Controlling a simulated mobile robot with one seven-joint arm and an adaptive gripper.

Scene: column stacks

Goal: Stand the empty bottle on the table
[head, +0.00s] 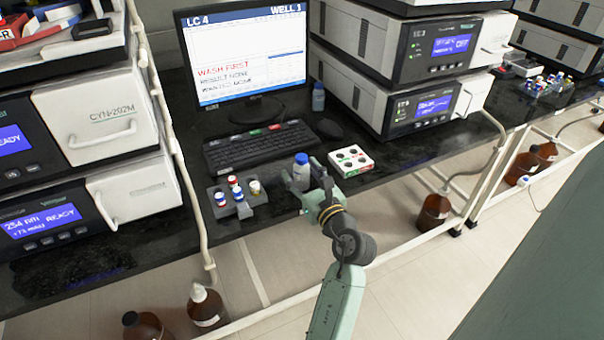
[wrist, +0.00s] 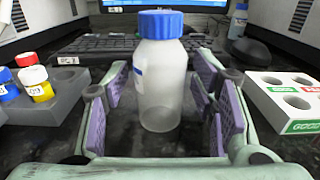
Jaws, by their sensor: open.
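A translucent, empty-looking bottle (wrist: 161,85) with a blue cap stands upright on the black table (head: 140,240) in the wrist view. In the head view the bottle (head: 301,171) is near the table's front edge, partly hidden by my gripper. My gripper (wrist: 160,118) is open, with its purple-padded fingers on either side of the bottle. Gaps show between the pads and the bottle on both sides, so it is not gripped. A second blue-capped bottle (head: 318,97) stands farther back beside the monitor.
A grey rack (head: 243,208) with capped vials stands left of my gripper. A white block with holes (head: 351,161) is on the right. The keyboard (head: 262,146) and mouse (head: 330,129) lie behind. Instrument stacks (head: 395,65) flank the bench.

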